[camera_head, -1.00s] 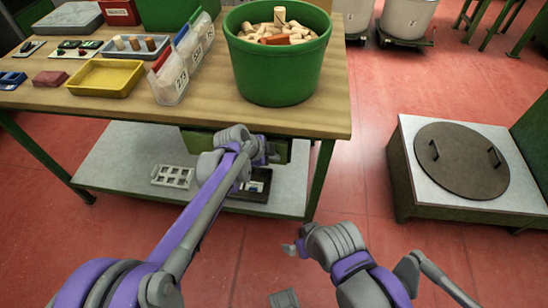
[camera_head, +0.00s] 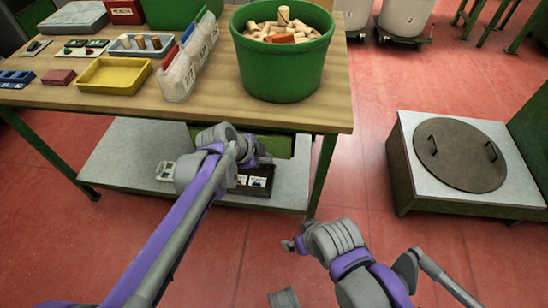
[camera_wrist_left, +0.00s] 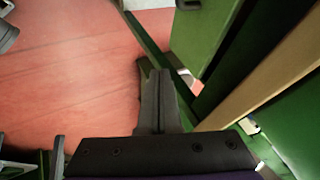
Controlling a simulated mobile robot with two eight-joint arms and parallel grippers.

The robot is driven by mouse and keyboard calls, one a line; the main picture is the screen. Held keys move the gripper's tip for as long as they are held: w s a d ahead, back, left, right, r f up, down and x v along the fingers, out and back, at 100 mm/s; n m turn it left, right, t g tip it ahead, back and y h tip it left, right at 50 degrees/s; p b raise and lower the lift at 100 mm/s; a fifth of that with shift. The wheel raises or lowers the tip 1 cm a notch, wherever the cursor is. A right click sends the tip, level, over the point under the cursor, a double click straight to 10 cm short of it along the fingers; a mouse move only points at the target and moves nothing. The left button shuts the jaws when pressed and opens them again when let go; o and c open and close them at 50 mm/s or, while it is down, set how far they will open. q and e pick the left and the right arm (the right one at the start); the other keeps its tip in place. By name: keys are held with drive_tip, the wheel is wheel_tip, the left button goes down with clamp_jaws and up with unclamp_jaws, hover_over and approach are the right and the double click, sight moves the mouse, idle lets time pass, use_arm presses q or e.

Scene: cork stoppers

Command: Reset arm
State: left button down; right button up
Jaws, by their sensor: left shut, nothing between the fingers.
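My left arm reaches in from the lower left of the head view. Its gripper (camera_head: 262,160) is in front of the workbench, below the tabletop's front edge and near the lower shelf. In the left wrist view the two dark fingers (camera_wrist_left: 159,85) lie together, shut and empty, with red floor and green bench parts behind them. My right arm is at the bottom centre of the head view, over the red floor. Its gripper (camera_head: 290,245) shows only as a small grey end, and its jaws cannot be made out.
On the wooden workbench (camera_head: 205,107) stand a green tub (camera_head: 280,75) of corks, a yellow tray (camera_head: 112,77) and clear bins (camera_head: 180,80). The lower shelf (camera_head: 120,165) holds small items. A metal box with a round lid (camera_head: 460,155) stands right. Red floor lies between.

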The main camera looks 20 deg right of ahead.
use_arm(q)
drive_tip(key=s+a+r+n+y, duration=0.1)
drive_tip(key=s+a+n, duration=0.2)
drive_tip(key=a, duration=0.4)
drive_tip(key=s+a+r+n+t+y, duration=0.1)
drive_tip(key=s+a+n, duration=0.25)
drive_tip(key=a, duration=0.35)
drive_tip(key=s+a+r+n+y, duration=0.1)
drive_tip(key=s+a+n, duration=0.25)
drive_tip(key=a, duration=0.25)
drive_tip(key=s+a+f+n+t+y, duration=0.1)
drive_tip(key=s+a+f+n+y, duration=0.4)
drive_tip(key=s+a+n, duration=0.9)
wheel_tip(320, 180, up, 16)
drive_tip(key=w+a+m+h+p, duration=0.1)
drive_tip(key=w+p, duration=0.1)
drive_tip(key=p, duration=1.3)
drive_tip(key=shift+w+t+p, duration=0.2)
drive_tip(key=shift+t+p, duration=0.15)
drive_tip(key=shift+t, duration=0.05)
use_arm(e)
wheel_tip(320, 180, up, 18)
drive_tip(key=w, duration=0.2)
drive_tip(key=shift+t, duration=0.4)
use_arm(q)
drive_tip(key=shift+s+a+r, duration=0.1)
use_arm(e)
drive_tip(key=shift+a+f, duration=0.1)
